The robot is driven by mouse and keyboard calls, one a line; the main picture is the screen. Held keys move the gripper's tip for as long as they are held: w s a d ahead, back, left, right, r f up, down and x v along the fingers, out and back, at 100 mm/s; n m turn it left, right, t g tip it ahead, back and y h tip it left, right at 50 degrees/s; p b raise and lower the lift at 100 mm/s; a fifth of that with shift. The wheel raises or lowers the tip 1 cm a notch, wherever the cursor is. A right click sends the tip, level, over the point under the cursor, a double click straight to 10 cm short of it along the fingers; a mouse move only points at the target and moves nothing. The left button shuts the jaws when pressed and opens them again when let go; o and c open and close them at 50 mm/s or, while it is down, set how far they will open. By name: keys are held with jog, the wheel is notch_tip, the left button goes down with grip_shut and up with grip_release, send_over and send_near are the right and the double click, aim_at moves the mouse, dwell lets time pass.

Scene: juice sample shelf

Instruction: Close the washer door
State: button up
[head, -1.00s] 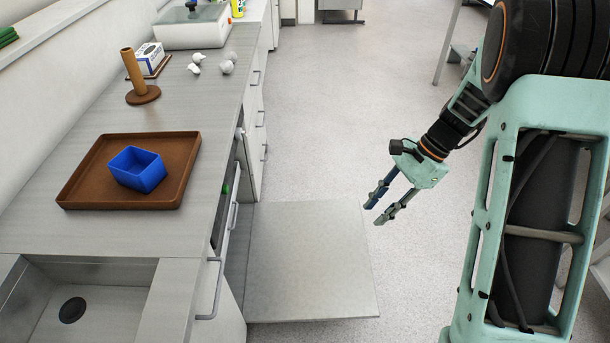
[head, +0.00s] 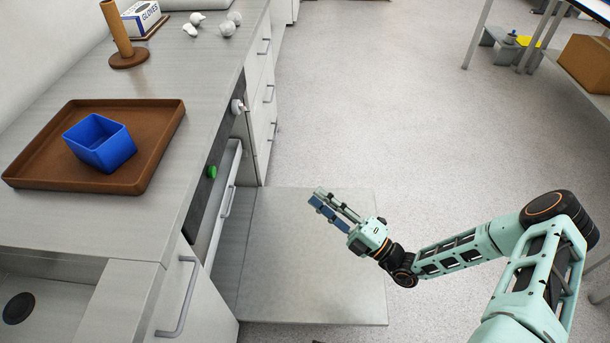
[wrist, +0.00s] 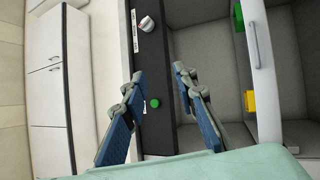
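The washer door (head: 310,260) is folded down open, a flat grey panel lying level and low in front of the counter in the head view. The washer's dark control strip with a green button (head: 211,171) and a white knob (head: 237,106) is above it; the strip (wrist: 150,80) also shows in the wrist view. Beside it, the wrist view shows the open grey interior (wrist: 200,50) and a white handled front (wrist: 262,70) with green and yellow pieces by it. My gripper (head: 330,207) is open and empty, over the door's outer right part, fingers toward the washer. Contact with the door is not visible.
The counter holds a brown tray (head: 151,160) with a blue bin (head: 100,150), and a wooden post (head: 117,30). A sink (head: 45,285) and a cabinet handle (head: 180,300) are near the front left.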

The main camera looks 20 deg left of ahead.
notch_tip(320, 180, down, 6)
jog(key=w+m+t+h+b, duration=0.2)
jog(key=w+m+t, duration=0.1)
jog(key=m+t, duration=0.4)
jog(key=w+a+r+g, duration=0.1)
jog(key=w+a+r, duration=0.3)
jog(key=a, duration=0.4)
jog(key=shift+w+m+b, duration=0.3)
jog(key=shift+w+b, duration=0.15)
jog(key=shift+w, duration=0.3)
jog(key=shift+c, duration=0.3)
grip_shut()
jog(key=c, duration=0.6)
grip_release()
jog(key=o, duration=0.7)
jog(key=shift+c, duration=0.2)
